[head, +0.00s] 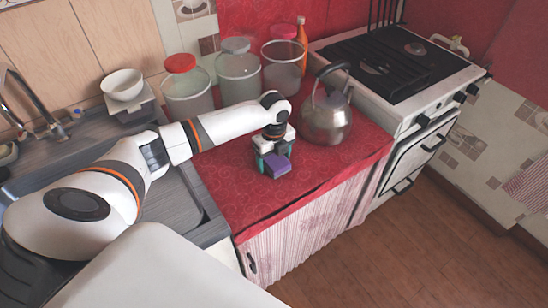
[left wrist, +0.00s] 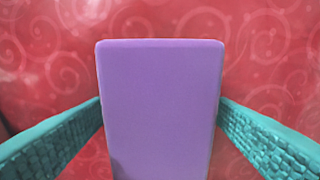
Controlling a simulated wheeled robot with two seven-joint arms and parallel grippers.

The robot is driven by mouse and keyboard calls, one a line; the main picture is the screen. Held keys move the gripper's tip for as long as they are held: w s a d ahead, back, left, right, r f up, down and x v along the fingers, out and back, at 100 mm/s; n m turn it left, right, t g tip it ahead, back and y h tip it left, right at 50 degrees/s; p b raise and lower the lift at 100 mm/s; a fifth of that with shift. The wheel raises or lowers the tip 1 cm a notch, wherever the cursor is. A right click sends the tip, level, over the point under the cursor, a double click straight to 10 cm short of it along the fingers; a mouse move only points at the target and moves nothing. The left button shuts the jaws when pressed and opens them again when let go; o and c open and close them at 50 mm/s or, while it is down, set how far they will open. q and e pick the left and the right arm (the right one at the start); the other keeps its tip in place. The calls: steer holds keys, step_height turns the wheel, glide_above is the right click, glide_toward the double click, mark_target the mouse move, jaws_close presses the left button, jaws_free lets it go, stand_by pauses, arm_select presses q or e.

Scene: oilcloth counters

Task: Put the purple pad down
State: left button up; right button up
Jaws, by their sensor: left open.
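The purple pad (head: 278,166) is at my left gripper, over the red oilcloth counter (head: 318,170). It also shows in the left wrist view (left wrist: 160,105) as a flat purple block between the two teal fingers. My left gripper (head: 272,165) points down at the counter. In the left wrist view its fingers (left wrist: 160,125) are open, with a gap of red cloth visible on each side of the pad near its upper part. The pad appears to rest on the cloth, though its underside is hidden. My right gripper is not in view.
A steel kettle (head: 327,115) stands right of my left gripper. Several lidded clear jars (head: 238,75) and an orange bottle (head: 301,42) stand behind it. A stove (head: 400,70) is at the right, a sink (head: 75,150) at the left. The counter's front is clear.

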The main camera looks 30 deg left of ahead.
mark_target(274, 158)
arm_select(q)
step_height(274, 158, up, 12)
steer(key=shift+r, duration=0.2)
stand_by(0.4)
stand_by(0.4)
